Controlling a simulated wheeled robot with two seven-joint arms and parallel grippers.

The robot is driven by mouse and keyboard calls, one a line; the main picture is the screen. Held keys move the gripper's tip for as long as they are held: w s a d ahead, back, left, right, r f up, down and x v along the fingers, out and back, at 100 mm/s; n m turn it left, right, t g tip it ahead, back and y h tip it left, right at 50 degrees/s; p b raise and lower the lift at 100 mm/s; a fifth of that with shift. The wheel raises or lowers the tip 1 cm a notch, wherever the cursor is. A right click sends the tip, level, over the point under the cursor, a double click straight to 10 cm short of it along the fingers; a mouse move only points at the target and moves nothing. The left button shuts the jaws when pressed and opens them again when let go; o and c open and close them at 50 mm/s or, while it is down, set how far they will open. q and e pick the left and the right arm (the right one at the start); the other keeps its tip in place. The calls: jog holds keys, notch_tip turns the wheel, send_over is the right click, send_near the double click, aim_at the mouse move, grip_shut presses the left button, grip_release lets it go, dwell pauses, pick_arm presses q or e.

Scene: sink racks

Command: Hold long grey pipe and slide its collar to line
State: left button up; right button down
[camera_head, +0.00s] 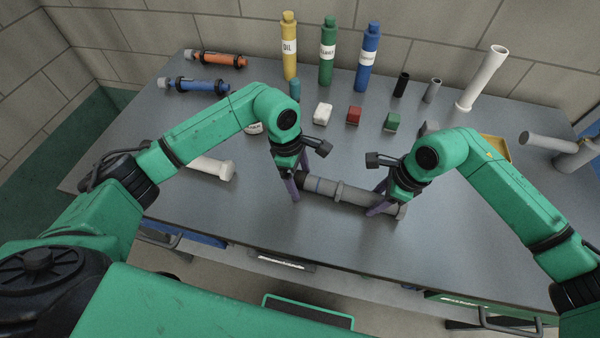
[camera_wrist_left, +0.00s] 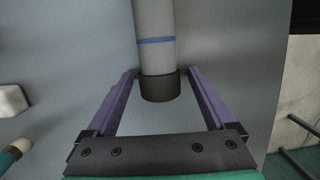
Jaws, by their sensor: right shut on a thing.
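The long grey pipe (camera_head: 357,195) lies nearly level just over or on the bench; which, I cannot tell. A dark collar (camera_head: 302,180) sits around its left end, also in the left wrist view (camera_wrist_left: 160,88). A blue line (camera_wrist_left: 155,41) rings the pipe a short way from the collar, with bare grey pipe between. A raised grey ring shows mid-pipe. My left gripper (camera_head: 297,178) is open, its purple fingers on either side of the collar end, with gaps visible in the left wrist view. My right gripper (camera_head: 379,203) is shut on the pipe near its right end.
A white pipe (camera_head: 212,167) lies left of my left gripper. Small white, red and green blocks (camera_head: 353,115) stand behind. Yellow, green and blue bottles (camera_head: 327,52) line the back. A tall white pipe (camera_head: 482,80) stands back right. The bench front is clear.

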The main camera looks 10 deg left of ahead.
aim_at(311, 178)
pick_arm(q)
jog(key=c, duration=1.1)
jog(key=shift+s+d, duration=0.15)
jog(key=shift+d, duration=1.35)
jog(key=o, duration=1.2)
jog(key=shift+a, duration=0.1)
jog(key=shift+r, duration=3.55)
pick_arm(e)
jog(key=shift+c, duration=1.3)
grip_release()
jog(key=v, duration=1.2)
